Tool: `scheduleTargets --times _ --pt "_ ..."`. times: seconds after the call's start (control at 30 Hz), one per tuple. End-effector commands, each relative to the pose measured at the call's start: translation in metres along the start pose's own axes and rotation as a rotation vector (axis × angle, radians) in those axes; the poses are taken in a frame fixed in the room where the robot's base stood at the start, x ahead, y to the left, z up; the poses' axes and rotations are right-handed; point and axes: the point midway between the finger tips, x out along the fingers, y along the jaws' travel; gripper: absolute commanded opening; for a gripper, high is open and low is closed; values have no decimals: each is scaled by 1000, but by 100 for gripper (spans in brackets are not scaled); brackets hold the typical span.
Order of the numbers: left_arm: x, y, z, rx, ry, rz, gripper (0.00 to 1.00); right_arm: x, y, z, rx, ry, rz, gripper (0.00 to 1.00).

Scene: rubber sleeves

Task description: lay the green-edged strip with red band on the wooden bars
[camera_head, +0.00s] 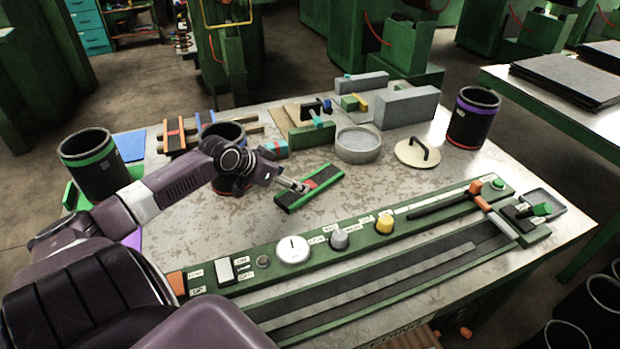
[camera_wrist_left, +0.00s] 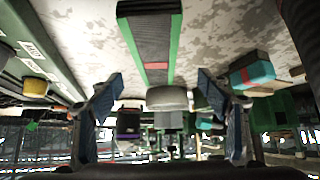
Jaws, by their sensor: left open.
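The green-edged strip (camera_head: 291,201) lies flat and slantwise on the metal table, dark in the middle with a red band across it. It also shows in the left wrist view (camera_wrist_left: 149,40), running away from the camera, with its red band in line with the gap between the fingers. My left gripper (camera_head: 302,187) is open and empty beside the strip's middle; its spread fingers show in the left wrist view (camera_wrist_left: 155,95). The wooden bars (camera_head: 252,129) are at the back left, partly hidden by a dark cylinder and other strips. My right gripper is out of view.
A control panel (camera_head: 375,240) with knobs runs along the front. Behind the strip are a grey round dish (camera_head: 358,147), a handled lid (camera_head: 417,152) and a teal block with a red band (camera_head: 272,148). Dark cylinders (camera_head: 474,118) stand on the right and left.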

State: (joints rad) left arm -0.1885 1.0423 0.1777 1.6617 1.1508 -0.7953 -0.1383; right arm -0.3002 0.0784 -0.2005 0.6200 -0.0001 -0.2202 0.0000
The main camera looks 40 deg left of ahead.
Motion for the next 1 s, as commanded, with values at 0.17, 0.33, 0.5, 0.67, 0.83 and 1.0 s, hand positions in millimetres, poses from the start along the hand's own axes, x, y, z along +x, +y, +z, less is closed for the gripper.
scheduleTargets --times 0.17,0.33,0.5,0.67,0.83,1.0 --pt "14 -1 0 -5 -6 -4 71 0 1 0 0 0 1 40" --pt "24 0 0 -2 -6 -3 71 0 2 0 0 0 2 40" --pt "33 2 -1 -3 -5 -2 71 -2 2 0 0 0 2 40" --pt "53 8 -3 -4 -4 -1 71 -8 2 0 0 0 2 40" --pt "72 8 -2 -4 -4 -2 71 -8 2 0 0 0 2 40" --pt "78 8 -1 0 -5 -3 71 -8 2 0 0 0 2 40"
